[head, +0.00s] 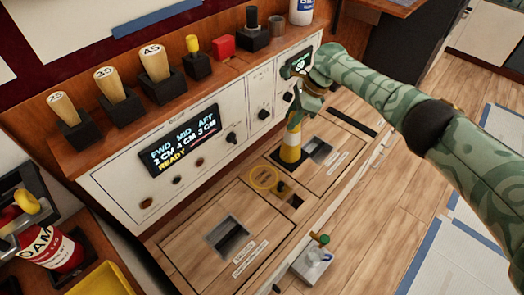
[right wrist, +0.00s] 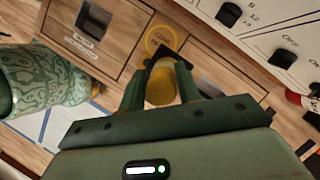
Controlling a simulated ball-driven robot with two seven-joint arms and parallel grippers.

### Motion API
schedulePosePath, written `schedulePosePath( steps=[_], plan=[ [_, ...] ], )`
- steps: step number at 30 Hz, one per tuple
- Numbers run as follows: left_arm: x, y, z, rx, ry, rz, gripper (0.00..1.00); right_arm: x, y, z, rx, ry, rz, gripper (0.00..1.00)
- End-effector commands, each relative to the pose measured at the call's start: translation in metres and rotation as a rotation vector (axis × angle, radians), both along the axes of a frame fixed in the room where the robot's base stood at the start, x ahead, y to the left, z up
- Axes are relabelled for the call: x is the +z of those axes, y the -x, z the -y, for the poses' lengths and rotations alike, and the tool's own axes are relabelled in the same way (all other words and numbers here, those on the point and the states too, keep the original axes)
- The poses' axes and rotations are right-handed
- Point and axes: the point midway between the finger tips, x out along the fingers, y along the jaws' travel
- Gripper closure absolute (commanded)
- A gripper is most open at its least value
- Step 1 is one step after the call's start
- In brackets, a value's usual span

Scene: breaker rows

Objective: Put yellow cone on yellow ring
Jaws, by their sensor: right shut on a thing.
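The yellow cone (head: 291,144) has a white band and a dark square base. It stands roughly upright over the wooden counter beside the yellow ring. My right gripper (head: 296,116) is shut on its upper part. In the right wrist view the cone (right wrist: 160,90) is between the fingers of my right gripper (right wrist: 161,92). The yellow ring (head: 263,178) is a flat outline on the counter, left of and nearer than the cone; it also shows in the right wrist view (right wrist: 160,39). I cannot tell whether the cone's base touches the counter. My left gripper is not in view.
A control panel with a lit display (head: 184,139) and knobs stands behind the counter. Numbered wooden handles (head: 155,64) sit in black blocks on its shelf. Recessed openings (head: 229,236) break the counter top. A red extinguisher (head: 52,246) is at the lower left.

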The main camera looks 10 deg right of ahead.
Motion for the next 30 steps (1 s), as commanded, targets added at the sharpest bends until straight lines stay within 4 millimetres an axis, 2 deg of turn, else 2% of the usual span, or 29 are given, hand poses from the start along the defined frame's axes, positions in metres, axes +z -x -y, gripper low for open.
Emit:
schedulePosePath(
  steps=[1,5,9,12,17,20,25,30],
  plan=[
    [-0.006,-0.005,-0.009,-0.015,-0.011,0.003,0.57,-0.012,-0.002,-0.011,0.006,-0.001,-0.003,1.0],
    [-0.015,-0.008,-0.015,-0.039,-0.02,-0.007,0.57,-0.025,-0.005,-0.039,0.007,0.0,-0.004,1.0],
    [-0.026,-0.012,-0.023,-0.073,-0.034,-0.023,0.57,-0.052,-0.007,-0.059,0.004,0.0,-0.007,1.0],
    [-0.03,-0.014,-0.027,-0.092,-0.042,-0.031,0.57,-0.063,-0.008,-0.069,0.003,0.0,-0.005,1.0],
    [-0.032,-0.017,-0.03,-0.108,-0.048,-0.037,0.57,-0.069,-0.009,-0.078,0.003,0.001,-0.002,1.0],
    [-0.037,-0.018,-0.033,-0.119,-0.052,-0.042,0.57,-0.079,-0.01,-0.085,0.004,-0.001,-0.004,1.0],
    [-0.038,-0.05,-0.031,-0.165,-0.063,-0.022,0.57,-0.102,-0.01,-0.086,0.002,0.0,-0.004,1.0],
    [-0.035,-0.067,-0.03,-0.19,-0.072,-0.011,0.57,-0.108,-0.011,-0.086,0.002,0.001,0.0,1.0]
  ],
)
